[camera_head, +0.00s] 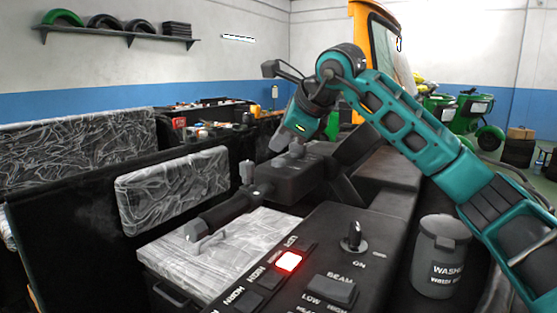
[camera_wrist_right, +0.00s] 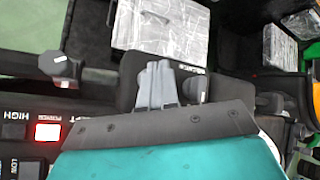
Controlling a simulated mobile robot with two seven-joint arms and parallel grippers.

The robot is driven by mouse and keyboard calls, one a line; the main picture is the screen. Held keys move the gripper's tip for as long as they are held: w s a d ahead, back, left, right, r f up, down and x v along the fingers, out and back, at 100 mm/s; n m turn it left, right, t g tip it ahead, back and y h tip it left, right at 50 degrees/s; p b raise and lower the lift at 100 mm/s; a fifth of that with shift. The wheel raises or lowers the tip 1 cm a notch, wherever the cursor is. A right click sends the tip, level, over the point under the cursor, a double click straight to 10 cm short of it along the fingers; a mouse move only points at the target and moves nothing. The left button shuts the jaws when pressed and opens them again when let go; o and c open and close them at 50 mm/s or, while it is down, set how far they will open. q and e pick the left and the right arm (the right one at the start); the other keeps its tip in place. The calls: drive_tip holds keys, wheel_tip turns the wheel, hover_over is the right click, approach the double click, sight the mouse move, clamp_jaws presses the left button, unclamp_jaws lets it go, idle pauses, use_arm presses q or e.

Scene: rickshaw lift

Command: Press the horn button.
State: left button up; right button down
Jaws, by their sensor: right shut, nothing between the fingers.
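The dark control panel (camera_head: 325,240) fills the lower middle of the head view. It carries several dark buttons and one lit red button (camera_head: 288,262). The dark button (camera_head: 248,299) nearest the bottom edge has a slanted label that seems to read HORN. My right gripper (camera_head: 281,145) is shut and empty, pointing down beyond the panel's far end, well away from the buttons. In the right wrist view its grey fingertips (camera_wrist_right: 155,82) are together, and the lit red button (camera_wrist_right: 47,132) shows at lower left. My left gripper is out of view.
A black handle grip (camera_head: 228,210) stands left of the panel, above a grey patterned box (camera_head: 235,250). A key switch (camera_head: 354,238) rises from the panel, and a grey WASH container (camera_head: 439,255) is to its right. Dark seats (camera_head: 390,180) lie beyond.

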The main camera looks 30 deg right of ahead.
sight(281, 161)
idle(0.3)
drive_tip(key=shift+f, duration=0.1)
drive_tip(key=shift+f, duration=0.35)
drive_tip(key=shift+f+b, duration=0.45)
drive_tip(key=shift+f, duration=0.05)
idle(0.8)
drive_tip(key=shift+r+p, duration=0.85)
drive_tip(key=shift+r, duration=0.05)
drive_tip(key=shift+r, duration=0.1)
wheel_tip(281, 161, up, 5)
drive_tip(key=p, duration=0.4)
drive_tip(key=shift+p, duration=0.35)
